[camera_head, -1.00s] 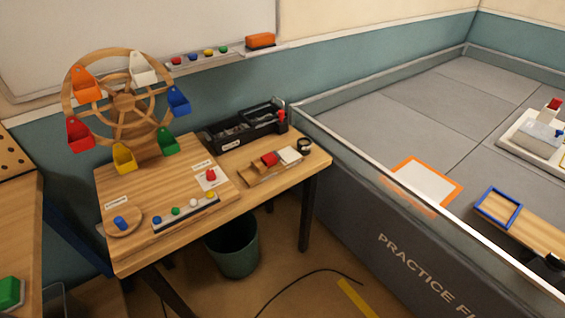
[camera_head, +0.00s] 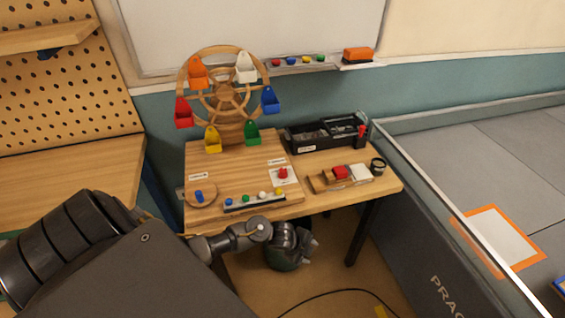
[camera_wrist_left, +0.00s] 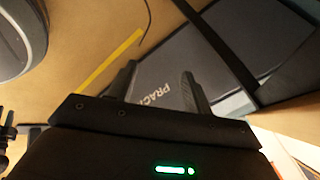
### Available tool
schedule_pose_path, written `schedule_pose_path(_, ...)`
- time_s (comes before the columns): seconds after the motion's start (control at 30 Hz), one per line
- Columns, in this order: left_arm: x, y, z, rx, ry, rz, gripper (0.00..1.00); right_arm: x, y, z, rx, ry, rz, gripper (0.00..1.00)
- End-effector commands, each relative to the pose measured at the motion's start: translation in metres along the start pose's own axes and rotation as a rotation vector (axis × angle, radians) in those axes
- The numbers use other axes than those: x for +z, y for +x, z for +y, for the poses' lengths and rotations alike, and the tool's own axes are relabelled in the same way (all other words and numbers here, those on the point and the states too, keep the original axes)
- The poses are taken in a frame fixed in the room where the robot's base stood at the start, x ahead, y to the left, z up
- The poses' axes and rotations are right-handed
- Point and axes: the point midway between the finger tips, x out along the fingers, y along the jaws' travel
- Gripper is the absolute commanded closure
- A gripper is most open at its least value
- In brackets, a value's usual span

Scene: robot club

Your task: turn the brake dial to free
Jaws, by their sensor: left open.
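The board with the toy Ferris wheel (camera_head: 224,97) carries two controls in the head view. A red knob (camera_head: 283,173) sits on a white labelled plate (camera_head: 279,181) at its right. A blue knob (camera_head: 199,196) sits on a round wooden disc (camera_head: 210,200) at its front left. The labels are too small to read, so I cannot tell which control is the brake dial, or its setting. My left gripper (camera_head: 306,241) is below and in front of the table's front edge, apart from both knobs. In the left wrist view its fingers (camera_wrist_left: 158,86) are apart and empty. My right gripper is out of view.
A black organiser (camera_head: 325,135), a wooden tray (camera_head: 326,183) and a dark round item (camera_head: 378,164) stand on the table's right. The practice field wall (camera_head: 425,235) bounds the right.

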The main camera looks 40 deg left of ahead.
Motion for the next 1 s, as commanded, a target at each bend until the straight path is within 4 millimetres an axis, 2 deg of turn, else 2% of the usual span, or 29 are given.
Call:
schedule_pose_path(0.03, -0.014, -0.027, -0.030, -0.025, 0.128, 0.003, 0.50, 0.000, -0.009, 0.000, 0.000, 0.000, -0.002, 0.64)
schedule_pose_path(0.2, -0.045, -0.103, -0.100, -0.084, 0.595, -0.033, 0.50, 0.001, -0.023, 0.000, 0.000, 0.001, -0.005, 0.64)
schedule_pose_path(0.33, -0.039, -0.142, -0.134, -0.075, 0.920, -0.089, 0.50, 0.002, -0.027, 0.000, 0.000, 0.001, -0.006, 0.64)
schedule_pose_path(0.47, -0.012, -0.169, -0.162, -0.016, 1.165, -0.140, 0.50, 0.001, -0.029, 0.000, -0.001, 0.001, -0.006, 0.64)
schedule_pose_path(0.6, 0.030, -0.199, -0.188, 0.090, 1.361, -0.182, 0.50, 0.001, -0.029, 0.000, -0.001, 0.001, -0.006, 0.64)
schedule_pose_path(0.8, 0.089, -0.247, -0.212, 0.255, 1.528, -0.209, 0.50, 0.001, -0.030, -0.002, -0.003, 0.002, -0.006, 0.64)
schedule_pose_path(0.9, 0.103, -0.261, -0.216, 0.299, 1.560, -0.209, 0.50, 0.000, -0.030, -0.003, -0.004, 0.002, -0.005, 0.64)
schedule_pose_path(1.0, 0.108, -0.266, -0.216, 0.317, 1.571, -0.206, 0.50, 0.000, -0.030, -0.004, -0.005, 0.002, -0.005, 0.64)
